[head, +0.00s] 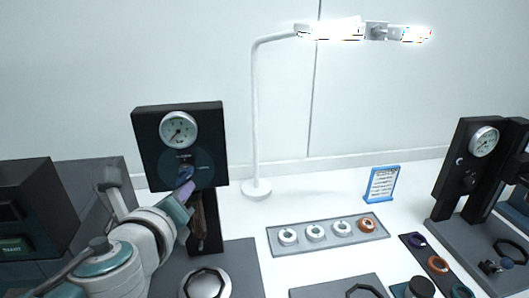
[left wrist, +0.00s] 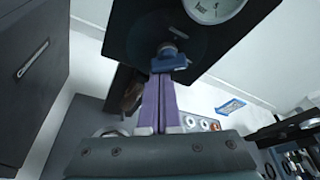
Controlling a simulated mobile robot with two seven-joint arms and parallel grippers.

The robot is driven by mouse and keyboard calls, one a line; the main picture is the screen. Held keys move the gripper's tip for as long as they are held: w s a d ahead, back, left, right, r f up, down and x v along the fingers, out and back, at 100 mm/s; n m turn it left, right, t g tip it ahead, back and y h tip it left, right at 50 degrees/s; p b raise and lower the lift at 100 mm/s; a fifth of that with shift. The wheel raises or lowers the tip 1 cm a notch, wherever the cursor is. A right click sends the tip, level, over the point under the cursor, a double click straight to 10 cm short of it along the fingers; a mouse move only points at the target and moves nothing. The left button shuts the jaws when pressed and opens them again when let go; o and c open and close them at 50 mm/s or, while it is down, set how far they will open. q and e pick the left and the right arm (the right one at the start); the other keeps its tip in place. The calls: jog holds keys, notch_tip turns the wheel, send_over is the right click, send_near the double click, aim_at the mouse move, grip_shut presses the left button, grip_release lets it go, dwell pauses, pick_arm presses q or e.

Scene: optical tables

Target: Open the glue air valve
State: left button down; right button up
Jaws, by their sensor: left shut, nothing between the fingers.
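The glue air valve is a small blue handle (head: 186,172) on the front of a black panel (head: 150,150), below a round white gauge (head: 178,129). In the left wrist view the blue valve (left wrist: 168,60) sits right at the tips of my left gripper (left wrist: 163,78). My left gripper (head: 184,190) has purple fingers, shut together with nothing between them. The fingertips are at the valve's near side and seem to touch or nearly touch it; I cannot tell which. My right gripper does not show.
A second black panel with a gauge (head: 484,141) stands at the right. A grey tray (head: 280,249) with several rings lies mid-table. A white lamp (head: 256,189) and a blue-framed sign (head: 381,184) stand behind. A dark box (head: 28,215) is at the left.

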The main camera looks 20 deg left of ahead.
pick_arm(q)
jog(key=m, duration=0.1)
jog(key=m+g+y+p, duration=0.1)
jog(key=m+p, duration=0.1)
jog(key=shift+s+a+r+y, duration=0.1)
jog(key=shift+a+r+y, duration=0.05)
jog(key=shift+a+y, duration=0.15)
jog(key=shift+r+p, duration=0.1)
jog(key=shift+p, duration=0.25)
